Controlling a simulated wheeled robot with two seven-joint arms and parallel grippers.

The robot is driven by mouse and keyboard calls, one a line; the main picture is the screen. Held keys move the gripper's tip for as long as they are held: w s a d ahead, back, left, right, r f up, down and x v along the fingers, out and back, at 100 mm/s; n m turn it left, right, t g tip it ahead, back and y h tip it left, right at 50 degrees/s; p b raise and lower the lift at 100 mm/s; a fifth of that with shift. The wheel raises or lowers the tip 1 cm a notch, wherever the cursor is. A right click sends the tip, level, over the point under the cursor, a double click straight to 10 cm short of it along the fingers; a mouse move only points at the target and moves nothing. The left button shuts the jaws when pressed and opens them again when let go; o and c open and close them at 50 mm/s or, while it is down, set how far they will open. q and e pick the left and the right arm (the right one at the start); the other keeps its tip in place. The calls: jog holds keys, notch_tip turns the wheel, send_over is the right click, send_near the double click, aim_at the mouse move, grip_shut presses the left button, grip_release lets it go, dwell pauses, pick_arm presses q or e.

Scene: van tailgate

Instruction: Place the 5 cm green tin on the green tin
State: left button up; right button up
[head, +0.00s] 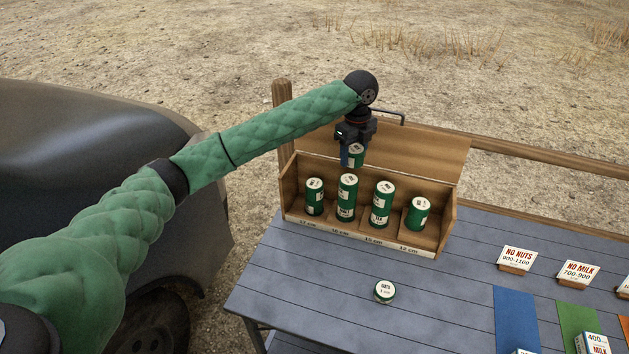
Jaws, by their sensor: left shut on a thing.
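My left gripper (355,145) points down above the back of the open wooden box and is shut on a green tin (356,158) with a pale top. The fingers hide part of this tin, and I cannot read its label. A low green tin (385,292) with a white lid, apparently marked 5 cm, stands alone on the grey table in front of the box. Inside the box stand several upright green tins: a short one (314,197) at the left, two tall ones (347,198) (382,204) and a shorter one (418,215) at the right. My right gripper is out of view.
The wooden box (447,230) has compartments with cm labels along its front edge and a raised lid (420,147). Table around the low tin is clear.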

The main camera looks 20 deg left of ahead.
pick_arm(q)
jog(key=shift+s+d+r, duration=0.1)
jog(key=shift+s+r, duration=0.05)
jog(key=shift+a, duration=0.3)
jog(key=p, duration=0.5)
send_over(314, 183)
notch_tip(314, 183, down, 7)
jog(key=shift+r, duration=0.1)
jog(key=shift+f+p, duration=0.7)
jog(key=shift+f, duration=1.45)
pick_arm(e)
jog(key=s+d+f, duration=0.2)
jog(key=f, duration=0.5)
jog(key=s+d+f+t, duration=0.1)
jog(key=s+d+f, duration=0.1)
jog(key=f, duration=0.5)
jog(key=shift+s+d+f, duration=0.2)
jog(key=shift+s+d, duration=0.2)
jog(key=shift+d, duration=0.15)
pick_arm(q)
jog(key=shift+f, duration=0.1)
jog(key=o, duration=1)
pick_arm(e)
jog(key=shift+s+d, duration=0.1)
